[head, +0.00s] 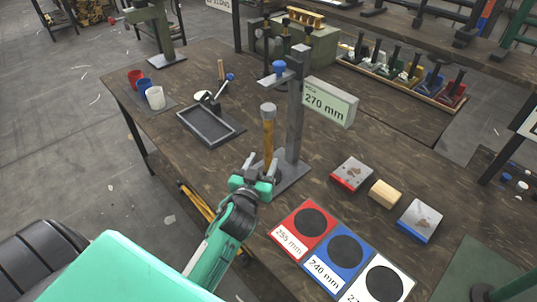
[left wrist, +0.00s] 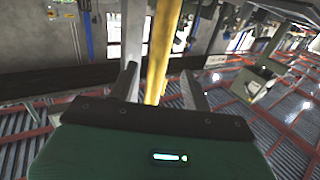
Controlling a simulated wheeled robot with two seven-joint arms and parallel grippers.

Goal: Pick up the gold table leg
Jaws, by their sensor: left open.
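The gold table leg (head: 268,138) stands upright on the base of the grey measuring stand, with a grey cap on its top. In the left wrist view the gold leg (left wrist: 160,50) rises between my two fingers. My left gripper (head: 261,166) is at the lower part of the leg, with its jaws open and a finger on either side. It also shows in the left wrist view (left wrist: 163,88), with gaps beside the leg. The foot of the leg is partly hidden behind the gripper in the head view. My right gripper is not in view.
The grey stand (head: 294,115) with its 270 mm sign (head: 329,102) rises right beside the leg. Red, blue and white marked pads (head: 345,252) lie to the right front. A grey tray (head: 211,124) and small cups (head: 155,98) are on the left. A tool rack (head: 400,80) stands behind.

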